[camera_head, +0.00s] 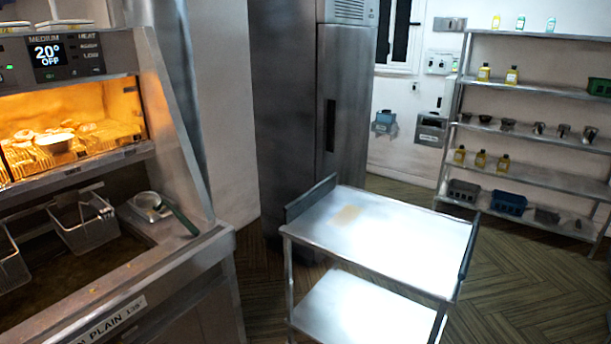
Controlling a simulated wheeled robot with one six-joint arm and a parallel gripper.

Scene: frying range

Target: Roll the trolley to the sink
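The trolley (390,240) stands on the floor in the lower middle of the head view. It is a steel cart with two shelves and dark upright handles at its left and right ends. Its top is bare apart from a brownish patch near the back left. Its lower shelf (350,308) looks empty, and its feet are below the picture. No sink shows in this view. My gripper is not in view, and nothing is seen touching the trolley.
The frying range (185,268) stands close on the left, with baskets (85,222) in it. A tall steel fridge (345,105) is behind the trolley. A shelf rack (540,187) with bottles and containers stands at the back right. Wooden floor (525,275) is clear right of the trolley.

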